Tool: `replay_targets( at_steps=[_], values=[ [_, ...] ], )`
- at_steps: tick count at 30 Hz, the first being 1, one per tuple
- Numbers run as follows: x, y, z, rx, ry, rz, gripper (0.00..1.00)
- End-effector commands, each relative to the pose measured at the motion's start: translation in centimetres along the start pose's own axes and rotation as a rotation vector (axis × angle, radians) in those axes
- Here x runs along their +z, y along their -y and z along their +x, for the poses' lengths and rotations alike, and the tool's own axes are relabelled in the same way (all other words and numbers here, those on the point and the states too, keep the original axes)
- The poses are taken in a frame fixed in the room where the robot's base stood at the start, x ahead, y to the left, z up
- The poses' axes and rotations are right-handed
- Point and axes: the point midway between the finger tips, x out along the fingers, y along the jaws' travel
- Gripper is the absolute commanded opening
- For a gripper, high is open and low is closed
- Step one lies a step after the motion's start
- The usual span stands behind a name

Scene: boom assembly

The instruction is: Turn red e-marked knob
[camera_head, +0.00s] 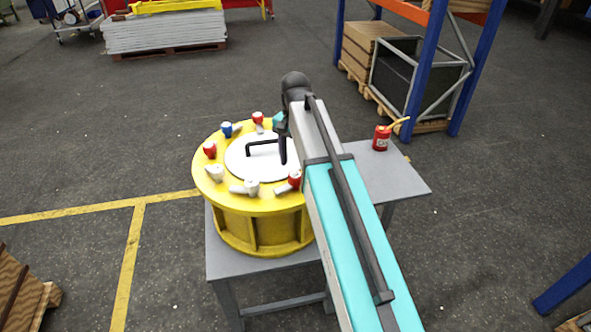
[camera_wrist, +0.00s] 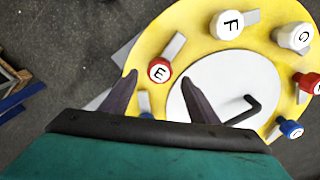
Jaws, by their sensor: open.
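The red E-marked knob (camera_wrist: 159,71) sits on the rim of a round yellow drum top (camera_head: 208,188). In the head view the same red knob (camera_head: 295,178) stands at the right front of the rim, beside my arm; its letter cannot be read there. My gripper (camera_wrist: 158,79) is open and empty, its two dark fingers apart on either side of the E knob in the wrist view. I cannot tell how far above the knob the tips are. In the head view my gripper (camera_head: 283,158) hangs over the drum's right side.
White F (camera_wrist: 227,25) and G (camera_wrist: 294,36) knobs, other red knobs and a blue knob (camera_wrist: 291,129) ring the rim. A white lid with a black handle (camera_head: 262,144) is central. A red can (camera_head: 381,138) stands on the grey table (camera_head: 400,180); my arm hides part of the drum.

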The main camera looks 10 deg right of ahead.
Motion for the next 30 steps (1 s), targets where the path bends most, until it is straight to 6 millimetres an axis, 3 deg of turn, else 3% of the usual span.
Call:
replay_targets(
  at_steps=[12, 26, 30],
  values=[
    [0.0, -0.1, 3.6, 0.001, 0.001, 0.001, 0.55],
    [-0.1, -0.1, 4.3, 0.000, 0.000, 0.002, 0.55],
    [-0.1, -0.1, 4.3, 0.000, 0.000, 0.002, 0.33]
  ],
)
